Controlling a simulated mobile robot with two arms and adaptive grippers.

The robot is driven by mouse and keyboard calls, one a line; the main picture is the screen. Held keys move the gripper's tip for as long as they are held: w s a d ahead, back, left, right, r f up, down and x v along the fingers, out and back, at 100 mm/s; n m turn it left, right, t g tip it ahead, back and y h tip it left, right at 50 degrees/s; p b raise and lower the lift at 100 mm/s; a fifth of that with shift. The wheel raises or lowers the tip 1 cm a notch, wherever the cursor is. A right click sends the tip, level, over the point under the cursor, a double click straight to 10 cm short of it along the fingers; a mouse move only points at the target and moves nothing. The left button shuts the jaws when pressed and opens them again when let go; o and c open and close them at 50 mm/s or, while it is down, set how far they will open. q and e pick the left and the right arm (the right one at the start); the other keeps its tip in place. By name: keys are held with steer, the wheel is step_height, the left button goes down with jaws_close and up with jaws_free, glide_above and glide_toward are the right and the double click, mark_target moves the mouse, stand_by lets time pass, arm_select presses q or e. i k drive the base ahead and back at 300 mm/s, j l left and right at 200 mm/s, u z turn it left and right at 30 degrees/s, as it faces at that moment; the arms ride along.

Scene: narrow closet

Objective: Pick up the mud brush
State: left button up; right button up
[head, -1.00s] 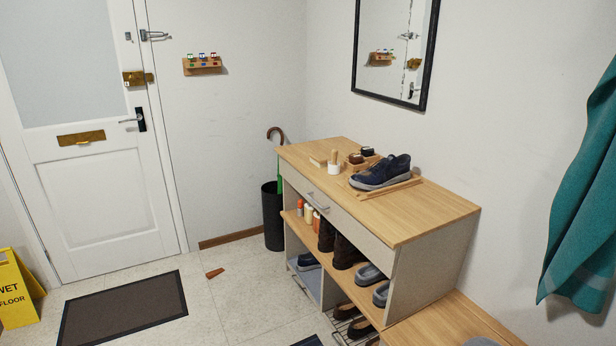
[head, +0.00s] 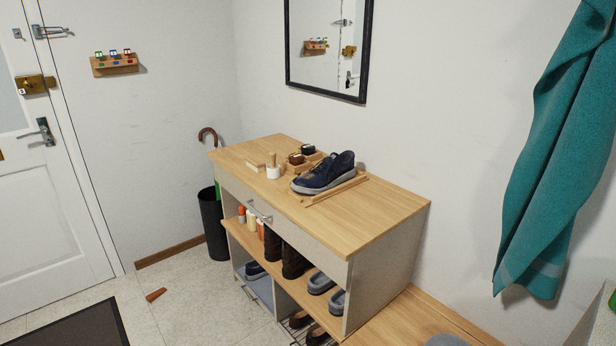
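On top of the wooden shoe cabinet (head: 385,213) lie small items beside a dark blue shoe (head: 324,174), which rests on a wooden stand (head: 335,190). A small pale wooden piece (head: 254,166) lies near the left end. A white piece with an upright wooden handle (head: 273,172) stands next to it. Either could be the mud brush; they are too small to tell. Small dark-topped items (head: 296,160) sit in a wooden holder behind. Neither of my grippers is in view.
Shoes and boots (head: 292,262) fill the shelves below. A lower wooden bench (head: 420,318) adjoins at the right. A teal towel (head: 545,150) hangs on the right wall. A black umbrella bin (head: 213,225) stands left. A brown wedge (head: 156,295) lies on the floor.

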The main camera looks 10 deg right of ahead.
mark_target(253, 163)
steer(key=i+z, duration=0.1)
steer(key=z, duration=0.6)
steer(key=i+j+z, duration=0.15)
steer(key=j+z, duration=0.15)
steer(key=j, duration=0.15)
steer(key=i+j+z, duration=0.2)
steer(key=j, duration=0.35)
steer(key=i+j+z, duration=0.15)
steer(key=i+j, duration=0.15)
steer(key=j, duration=0.2)
steer(key=i+j, duration=0.15)
steer(key=j, duration=0.25)
steer(key=i+j, duration=0.15)
steer(key=j, duration=0.2)
steer(key=i+j, duration=0.15)
steer(key=j, duration=0.2)
steer(key=i+j, duration=0.15)
steer(key=j, duration=0.25)
